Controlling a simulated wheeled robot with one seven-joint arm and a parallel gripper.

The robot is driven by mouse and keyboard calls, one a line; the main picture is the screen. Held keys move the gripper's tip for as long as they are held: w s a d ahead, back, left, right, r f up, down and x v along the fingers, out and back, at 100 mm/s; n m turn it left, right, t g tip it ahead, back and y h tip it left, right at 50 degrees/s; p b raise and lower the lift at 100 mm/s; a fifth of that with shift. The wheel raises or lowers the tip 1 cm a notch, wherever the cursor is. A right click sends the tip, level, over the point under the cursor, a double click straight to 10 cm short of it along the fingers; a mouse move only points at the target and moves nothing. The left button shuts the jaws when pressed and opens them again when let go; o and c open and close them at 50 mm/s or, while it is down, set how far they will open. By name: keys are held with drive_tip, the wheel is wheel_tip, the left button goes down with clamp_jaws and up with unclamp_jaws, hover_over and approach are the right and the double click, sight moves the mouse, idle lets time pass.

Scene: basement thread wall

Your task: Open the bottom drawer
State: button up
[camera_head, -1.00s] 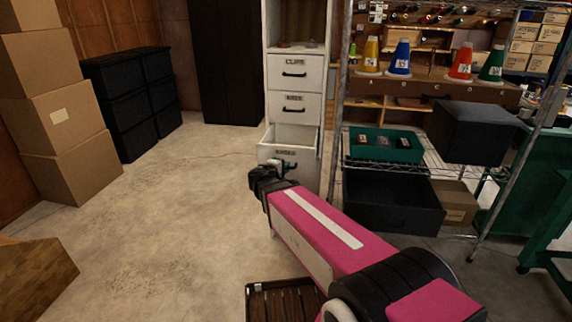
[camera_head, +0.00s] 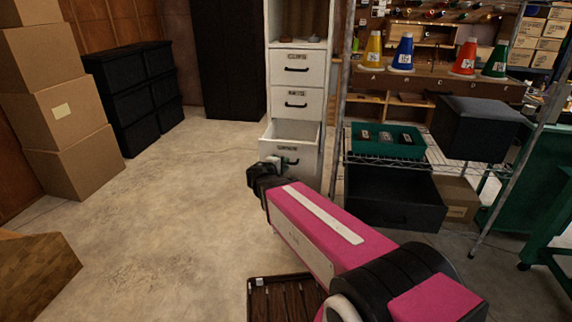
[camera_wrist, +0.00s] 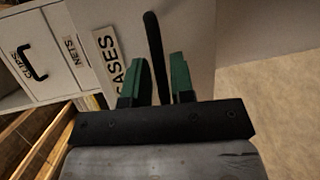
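The bottom drawer (camera_head: 305,171), labelled CASES, is the lowest in the white cabinet and stands partly pulled out, its inside showing from above. Its dark bar handle (camera_head: 291,161) is on the front, and it also shows in the wrist view (camera_wrist: 155,50). My gripper (camera_head: 277,161) is just in front of the drawer at its left. In the wrist view my gripper's green fingers (camera_wrist: 159,62) are apart, with the handle lined up between them and a gap to the right finger. I cannot tell whether the handle lies within or just beyond the fingertips.
The upper drawers, CLIPS (camera_head: 297,68) and the one below it (camera_head: 297,103), are closed. A wire shelf (camera_head: 435,160) with a green tray (camera_head: 360,149) stands close to the right. A slatted wooden crate (camera_head: 262,282) sits below my arm.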

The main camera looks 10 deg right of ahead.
drive_tip(key=v, duration=0.9)
drive_tip(key=s+d+f+m+g+y, duration=0.5)
drive_tip(key=d+f+g, duration=0.1)
drive_tip(key=f, duration=0.2)
drive_tip(key=s+d+f+m+g+y, duration=0.5)
drive_tip(key=d+f+g, duration=0.1)
drive_tip(key=d+f, duration=0.1)
drive_tip(key=shift+f+m, duration=0.4)
drive_tip(key=shift+f, duration=0.05)
drive_tip(key=shift+s+d, duration=0.1)
idle(0.4)
